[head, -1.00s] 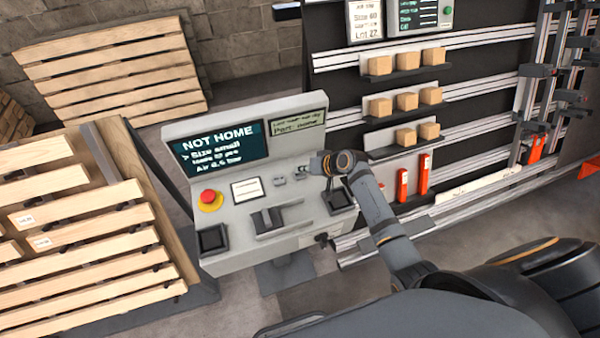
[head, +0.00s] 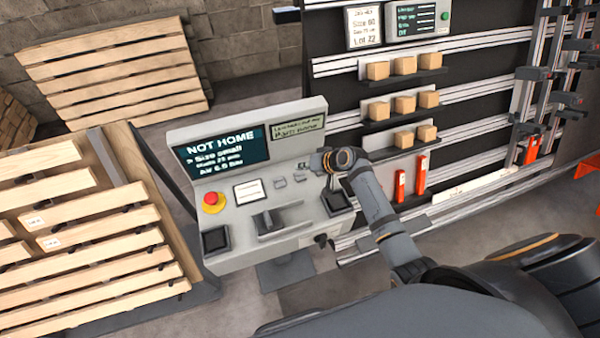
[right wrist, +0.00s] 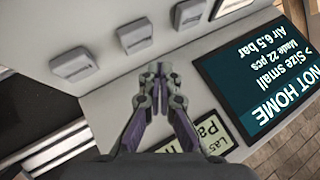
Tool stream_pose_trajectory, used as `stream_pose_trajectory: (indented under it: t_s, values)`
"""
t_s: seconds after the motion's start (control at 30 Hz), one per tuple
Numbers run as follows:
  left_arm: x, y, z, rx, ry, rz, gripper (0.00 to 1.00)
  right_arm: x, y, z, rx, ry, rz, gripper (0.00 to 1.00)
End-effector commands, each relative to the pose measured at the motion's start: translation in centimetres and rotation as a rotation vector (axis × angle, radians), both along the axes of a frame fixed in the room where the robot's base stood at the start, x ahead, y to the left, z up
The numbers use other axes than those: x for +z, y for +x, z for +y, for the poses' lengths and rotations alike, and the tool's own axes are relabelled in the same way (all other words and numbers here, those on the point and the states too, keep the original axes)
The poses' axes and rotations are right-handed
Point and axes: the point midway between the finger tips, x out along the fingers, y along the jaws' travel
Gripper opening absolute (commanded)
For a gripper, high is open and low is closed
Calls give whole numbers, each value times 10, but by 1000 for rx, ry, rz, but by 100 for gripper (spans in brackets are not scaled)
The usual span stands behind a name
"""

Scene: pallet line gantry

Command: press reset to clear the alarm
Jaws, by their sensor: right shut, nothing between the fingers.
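The grey control console (head: 235,262) has a dark screen (head: 222,150) reading NOT HOME, Size small, Air 6.5 bar. A smaller pale display (head: 298,124) sits at its upper right. Grey square buttons show below the screens in the head view (head: 280,183). In the right wrist view several show: one at left (right wrist: 72,65), one in the middle (right wrist: 135,35), one at right (right wrist: 188,13). No label on them is readable, so I cannot tell which is reset. My right gripper (right wrist: 160,72) is shut and empty, above the panel between buttons and small display. My left gripper is out of view.
A red mushroom button on a yellow base (head: 212,201) and a white label (head: 249,191) are on the console's left. Slatted pallets (head: 90,225) stand left; a rack with wooden blocks (head: 404,66) stands behind.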

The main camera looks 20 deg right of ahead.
Motion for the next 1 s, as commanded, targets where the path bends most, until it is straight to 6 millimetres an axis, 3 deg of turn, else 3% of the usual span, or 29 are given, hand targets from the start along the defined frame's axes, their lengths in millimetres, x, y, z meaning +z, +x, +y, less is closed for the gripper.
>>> stream_pose_trajectory:
  t_s: [0.03, 0.3, 1.0]
  values:
    - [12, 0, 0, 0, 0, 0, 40, 12, 0, 0, 0, 0, 0, 0]
    - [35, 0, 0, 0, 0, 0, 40, 35, 0, 0, 0, 0, 0, 0]
    - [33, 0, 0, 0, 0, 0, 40, 33, 0, 0, 0, 0, 0, 0]
